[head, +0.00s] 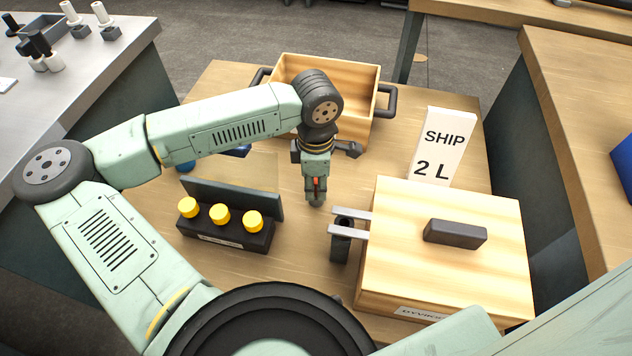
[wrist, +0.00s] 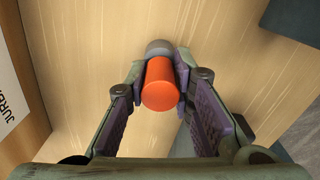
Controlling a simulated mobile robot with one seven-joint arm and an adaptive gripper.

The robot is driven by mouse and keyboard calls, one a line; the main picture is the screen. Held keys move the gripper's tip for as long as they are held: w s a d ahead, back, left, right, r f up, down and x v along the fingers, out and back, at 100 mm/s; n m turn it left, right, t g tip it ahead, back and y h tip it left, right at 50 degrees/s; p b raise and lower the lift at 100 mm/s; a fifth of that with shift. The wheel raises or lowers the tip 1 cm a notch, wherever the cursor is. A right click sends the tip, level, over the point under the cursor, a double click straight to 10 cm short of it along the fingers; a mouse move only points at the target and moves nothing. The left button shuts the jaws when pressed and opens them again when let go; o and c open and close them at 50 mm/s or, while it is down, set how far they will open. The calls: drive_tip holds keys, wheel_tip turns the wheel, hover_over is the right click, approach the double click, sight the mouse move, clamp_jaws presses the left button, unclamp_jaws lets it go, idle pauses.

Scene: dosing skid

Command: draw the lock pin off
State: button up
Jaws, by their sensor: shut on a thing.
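My gripper (wrist: 161,85) is shut on an orange cylinder with a grey end, seemingly the lock pin (wrist: 160,88). In the head view, a bit of its orange (head: 316,183) shows between the fingers of my gripper (head: 316,198), which points down over the table. A lidded wooden box (head: 440,275) with a dark handle (head: 455,233) stands to the right. Two pale metal bars (head: 348,231) stick out from its left side, with a dark upright post (head: 340,247) at them. My gripper is apart from the bars, to their upper left. The pin's far end is hidden.
A black block with three yellow knobs (head: 221,217) and an upright dark panel stands left of my gripper. An open wooden crate (head: 345,75) with dark handles is behind. A white "SHIP 2 L" sign (head: 442,145) stands behind the box. Bare table (head: 290,270) lies in front.

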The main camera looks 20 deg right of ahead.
clamp_jaws()
drive_tip(key=shift+r, duration=0.15)
drive_tip(key=shift+r+p, duration=1.25)
drive_tip(key=shift+r, duration=1.45)
